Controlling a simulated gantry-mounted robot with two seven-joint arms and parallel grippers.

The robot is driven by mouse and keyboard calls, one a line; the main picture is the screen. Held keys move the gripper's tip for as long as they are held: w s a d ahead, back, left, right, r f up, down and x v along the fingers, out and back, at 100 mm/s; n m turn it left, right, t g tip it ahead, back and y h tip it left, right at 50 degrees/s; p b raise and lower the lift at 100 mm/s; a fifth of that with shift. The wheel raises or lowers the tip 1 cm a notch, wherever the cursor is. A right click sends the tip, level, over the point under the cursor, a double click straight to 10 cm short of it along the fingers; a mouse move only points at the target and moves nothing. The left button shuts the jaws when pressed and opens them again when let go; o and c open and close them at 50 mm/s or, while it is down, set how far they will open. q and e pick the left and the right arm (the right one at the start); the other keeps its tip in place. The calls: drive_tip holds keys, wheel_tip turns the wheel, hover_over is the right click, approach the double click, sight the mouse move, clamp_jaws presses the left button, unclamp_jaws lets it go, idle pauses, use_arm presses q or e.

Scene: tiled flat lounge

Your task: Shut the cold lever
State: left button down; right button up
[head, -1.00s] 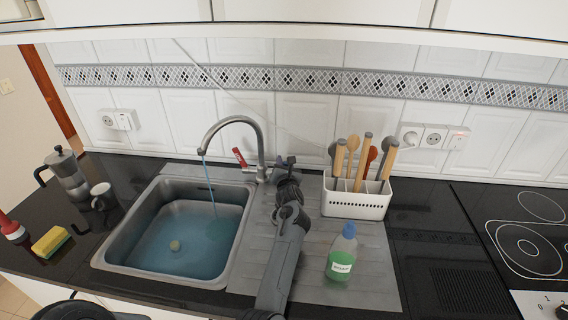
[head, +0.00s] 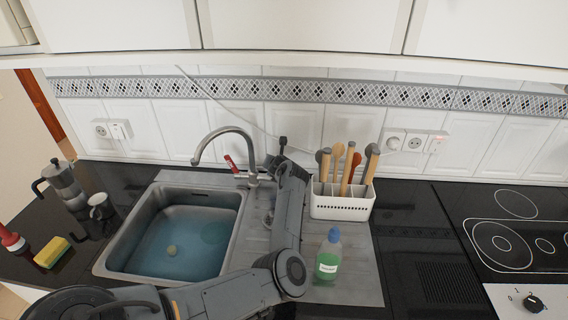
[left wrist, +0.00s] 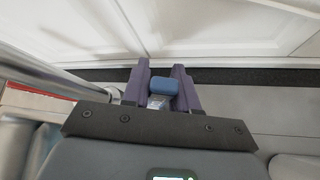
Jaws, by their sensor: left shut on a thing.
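The metal tap (head: 252,160) stands behind the sink (head: 240,215), and its spout arches left over the basin. A red-marked lever (head: 231,164) sticks out on the tap's left side. My left gripper (head: 274,162) is at the tap's right side. In the left wrist view my left gripper (left wrist: 163,86) has its purple fingers shut on the blue-capped cold lever (left wrist: 165,89). The cold lever is hidden behind my gripper and arm in the head view. No water stream shows below the spout. My right gripper is not in view.
A white utensil holder (head: 343,206) and a green soap bottle (head: 328,258) stand right of my arm. A moka pot (head: 64,186), a mug (head: 101,207) and a sponge (head: 51,252) are on the left. Water lies in the basin. The tiled wall is close behind the tap.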

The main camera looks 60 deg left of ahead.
use_arm(q)
drive_tip(key=shift+f, duration=0.15)
drive_tip(key=c, duration=1.3)
unclamp_jaws()
drive_tip(key=o, duration=0.3)
drive_tip(key=shift+o, duration=0.2)
drive_tip(key=p+v, duration=0.1)
drive_tip(key=v, duration=0.9)
drive_tip(key=shift+d+r, duration=0.25)
drive_tip(key=shift+r, duration=0.1)
drive_tip(key=shift+s+r, duration=0.1)
drive_tip(key=shift+s, duration=0.05)
